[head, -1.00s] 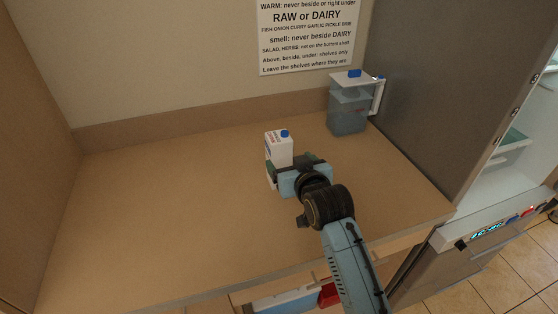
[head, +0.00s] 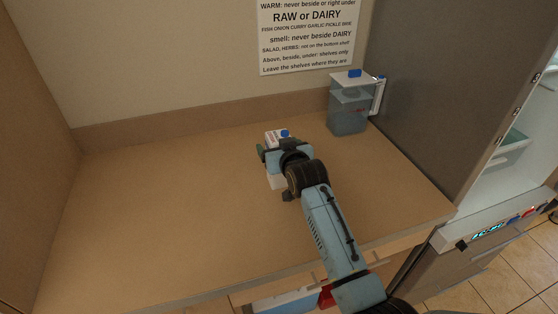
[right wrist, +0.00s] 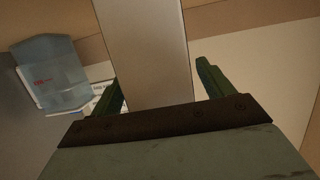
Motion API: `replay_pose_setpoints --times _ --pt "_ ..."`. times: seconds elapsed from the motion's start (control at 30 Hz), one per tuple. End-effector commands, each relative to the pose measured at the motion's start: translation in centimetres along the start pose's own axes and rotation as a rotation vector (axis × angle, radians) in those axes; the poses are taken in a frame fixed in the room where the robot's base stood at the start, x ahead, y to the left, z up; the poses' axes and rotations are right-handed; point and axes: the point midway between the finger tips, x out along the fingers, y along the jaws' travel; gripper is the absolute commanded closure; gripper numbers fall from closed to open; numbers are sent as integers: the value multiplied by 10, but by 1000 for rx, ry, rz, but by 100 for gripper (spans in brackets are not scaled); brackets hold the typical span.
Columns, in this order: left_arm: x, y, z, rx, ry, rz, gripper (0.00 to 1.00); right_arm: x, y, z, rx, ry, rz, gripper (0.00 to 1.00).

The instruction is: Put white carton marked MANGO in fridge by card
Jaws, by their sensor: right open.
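The white carton (head: 273,138) with a blue cap stands on the wooden counter, mostly hidden behind my right gripper (head: 273,150). Its marking cannot be read now. In the right wrist view a pale carton face (right wrist: 145,50) shows between the two green fingers of the right gripper (right wrist: 160,78). The fingers are apart, one on each side of the carton. The card (head: 307,38) hangs on the wall and has lines about raw, dairy, smell and shelves. The open fridge (head: 490,185) is at the right edge, only partly in view. My left gripper is not in view.
A clear blue pitcher (head: 349,112) with a white lid and handle stands at the back right of the counter (head: 160,215). A tall grey panel (head: 445,85) separates the counter from the fridge interior. The counter's left side is clear.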

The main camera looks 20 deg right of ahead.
Motion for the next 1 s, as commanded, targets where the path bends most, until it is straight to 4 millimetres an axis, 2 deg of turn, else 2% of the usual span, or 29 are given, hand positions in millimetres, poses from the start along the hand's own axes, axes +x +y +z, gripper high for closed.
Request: replay_pose_setpoints --times 0.17,0.7,0.87,1.0 --pt "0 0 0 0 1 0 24 0 0 0 0 0 0 20" --pt "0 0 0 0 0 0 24 0 0 -3 0 6 0 91" --pt "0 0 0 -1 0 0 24 0 0 -3 0 6 0 92" --pt "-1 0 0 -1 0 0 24 -3 0 -12 0 8 0 92"
